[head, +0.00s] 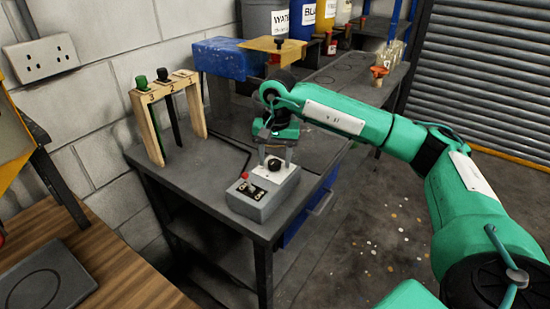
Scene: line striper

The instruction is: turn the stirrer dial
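The stirrer box (257,203) is a grey unit with a white top at the front corner of the grey bench. Its black round dial (274,165) is on the raised rear part. A red knob and small switches sit on its front left part. My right gripper (275,158) points down over the dial, with its two fingers apart, one to each side of the dial. I cannot tell whether the fingers touch it. My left gripper is not in view.
A wooden rack (147,97) numbered 3, 2, 1 stands left on the bench. A blue box (224,60) is behind the gripper. Labelled drums (302,20) stand at the back. A wooden table (115,281) is at front left. Open floor lies right of the bench.

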